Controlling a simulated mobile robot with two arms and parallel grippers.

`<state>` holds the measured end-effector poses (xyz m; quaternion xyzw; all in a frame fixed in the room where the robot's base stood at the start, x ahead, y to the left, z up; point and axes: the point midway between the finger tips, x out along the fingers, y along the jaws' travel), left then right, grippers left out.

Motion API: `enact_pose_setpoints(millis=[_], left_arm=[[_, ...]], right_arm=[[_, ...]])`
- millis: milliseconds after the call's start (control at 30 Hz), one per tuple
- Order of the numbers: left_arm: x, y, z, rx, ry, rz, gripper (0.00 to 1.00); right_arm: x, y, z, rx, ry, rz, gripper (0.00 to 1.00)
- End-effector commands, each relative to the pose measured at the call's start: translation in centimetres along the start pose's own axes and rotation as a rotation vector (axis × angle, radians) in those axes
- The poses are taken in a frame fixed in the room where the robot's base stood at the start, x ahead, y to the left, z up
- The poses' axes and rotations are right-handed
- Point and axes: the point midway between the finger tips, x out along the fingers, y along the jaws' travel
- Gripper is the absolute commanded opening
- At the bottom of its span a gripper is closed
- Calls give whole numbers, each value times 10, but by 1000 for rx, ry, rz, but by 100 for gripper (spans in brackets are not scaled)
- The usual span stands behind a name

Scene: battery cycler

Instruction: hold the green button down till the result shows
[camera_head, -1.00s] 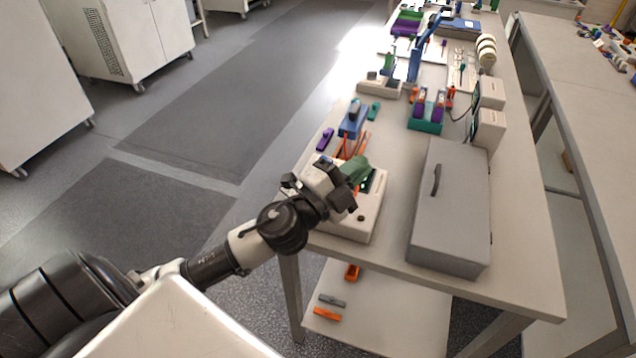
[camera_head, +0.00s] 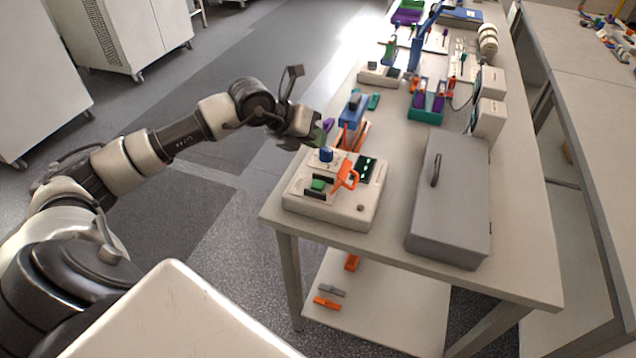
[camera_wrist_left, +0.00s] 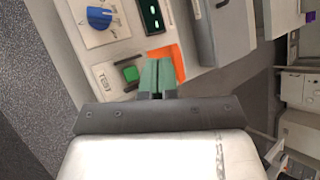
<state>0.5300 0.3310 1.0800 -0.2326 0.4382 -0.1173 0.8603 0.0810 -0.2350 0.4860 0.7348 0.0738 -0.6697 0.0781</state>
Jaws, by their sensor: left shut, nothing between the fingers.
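The white battery cycler (camera_head: 330,213) stands at the near left of the bench. The green button (camera_wrist_left: 130,73), marked TEST, shows in the left wrist view near the blue knob (camera_wrist_left: 98,18). The dark display (camera_wrist_left: 152,15) carries pale green marks too small to read; it also shows in the head view (camera_head: 366,168). My left gripper (camera_head: 320,135) is at the cycler's back left in the head view. Its green fingertips (camera_wrist_left: 157,76) are shut and empty. In the wrist view they appear right of the button; I cannot tell the height gap. My right gripper is out of view.
A grey case (camera_head: 448,205) lies to the right. A blue device (camera_head: 352,112) stands behind. Open floor lies left of the bench.

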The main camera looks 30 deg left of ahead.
Motion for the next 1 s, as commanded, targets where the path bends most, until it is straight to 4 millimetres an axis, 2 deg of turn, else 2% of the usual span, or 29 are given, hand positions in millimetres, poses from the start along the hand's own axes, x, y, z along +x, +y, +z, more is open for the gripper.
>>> enact_pose_setpoints(millis=[433,1000], left_arm=[[9,5,-7,-1,1,-4,0],[60,42,-44,-1,1,-5,0]], right_arm=[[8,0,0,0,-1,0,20],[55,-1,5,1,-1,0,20]])
